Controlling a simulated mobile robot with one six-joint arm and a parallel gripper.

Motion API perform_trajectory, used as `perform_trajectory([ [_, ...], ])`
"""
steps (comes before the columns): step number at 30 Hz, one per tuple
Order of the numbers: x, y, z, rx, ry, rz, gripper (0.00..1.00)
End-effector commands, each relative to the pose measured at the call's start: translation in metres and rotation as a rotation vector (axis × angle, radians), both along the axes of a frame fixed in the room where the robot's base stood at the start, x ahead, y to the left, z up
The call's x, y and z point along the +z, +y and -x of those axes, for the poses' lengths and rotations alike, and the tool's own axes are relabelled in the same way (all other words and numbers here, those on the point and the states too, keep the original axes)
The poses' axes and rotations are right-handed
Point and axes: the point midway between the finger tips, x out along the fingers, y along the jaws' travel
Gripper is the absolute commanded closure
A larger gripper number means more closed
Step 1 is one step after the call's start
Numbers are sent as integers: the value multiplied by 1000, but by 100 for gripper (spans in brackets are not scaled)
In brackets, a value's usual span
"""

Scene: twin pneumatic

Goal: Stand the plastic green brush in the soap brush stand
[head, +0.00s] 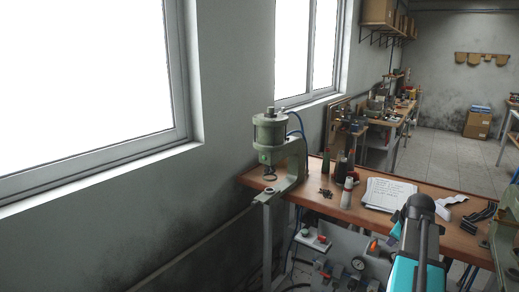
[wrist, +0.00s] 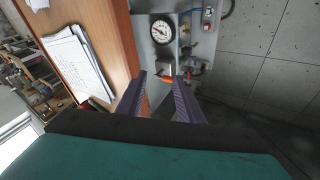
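I cannot make out the green brush or the soap brush stand for certain in either view. A dark green, upright, bottle-like item (head: 340,170) stands on the workbench (head: 385,228) in the head view; it is too small to identify. In the wrist view, my gripper (wrist: 159,77) has its two dark purple fingers apart, with nothing clearly held between them. Behind the fingers is a small orange part near the grey panel. My teal and black arm is at the lower right of the head view, in front of the bench.
White papers (head: 390,194) lie on the bench, also in the wrist view (wrist: 75,65). A panel with a gauge (wrist: 162,30) is below the bench's front edge.

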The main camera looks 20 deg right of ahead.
Motion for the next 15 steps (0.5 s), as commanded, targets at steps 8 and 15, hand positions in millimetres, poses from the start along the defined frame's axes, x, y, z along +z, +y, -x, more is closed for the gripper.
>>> perform_trajectory([
  [8,-83,81,-45,123,83,-77,66],
  [15,-149,150,-64,215,159,-134,66],
])
